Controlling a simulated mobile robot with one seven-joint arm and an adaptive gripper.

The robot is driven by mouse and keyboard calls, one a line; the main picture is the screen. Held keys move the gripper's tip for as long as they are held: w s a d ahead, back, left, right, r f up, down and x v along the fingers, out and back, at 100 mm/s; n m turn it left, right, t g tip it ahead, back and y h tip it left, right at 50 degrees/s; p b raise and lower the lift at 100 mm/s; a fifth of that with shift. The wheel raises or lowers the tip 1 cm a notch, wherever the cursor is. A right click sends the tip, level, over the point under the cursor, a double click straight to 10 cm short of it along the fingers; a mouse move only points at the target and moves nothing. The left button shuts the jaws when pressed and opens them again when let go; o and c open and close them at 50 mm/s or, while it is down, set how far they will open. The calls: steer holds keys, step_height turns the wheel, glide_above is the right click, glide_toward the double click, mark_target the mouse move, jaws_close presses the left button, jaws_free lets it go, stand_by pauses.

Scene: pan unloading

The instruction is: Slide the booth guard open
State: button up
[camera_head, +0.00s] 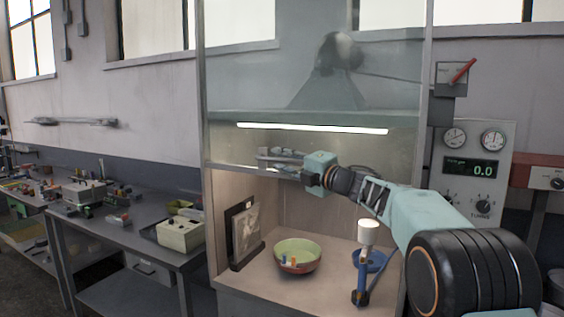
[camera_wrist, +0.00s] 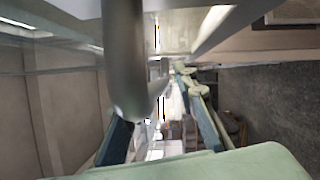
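The booth guard (camera_head: 222,145) is a clear pane across the upper front of the booth. Its lower edge sits partway up, and the space below it is uncovered. My gripper (camera_head: 305,178) is at that lower edge, near the middle. In the wrist view, a thick grey bar (camera_wrist: 124,60), apparently the guard's handle, crosses close in front of my gripper (camera_wrist: 165,100). The fingers are spread apart, and the bar hides part of the left one. I cannot tell whether they touch the bar.
Inside the booth are a green and red bowl (camera_head: 297,256) holding small coloured pieces, a framed dark panel (camera_head: 244,235) and a blue stand (camera_head: 361,285) with a white top. A gauge panel (camera_head: 478,168) is at right, and a cluttered bench (camera_head: 120,232) at left.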

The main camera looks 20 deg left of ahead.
steer(key=v, duration=1.2)
steer(key=shift+w, duration=0.1)
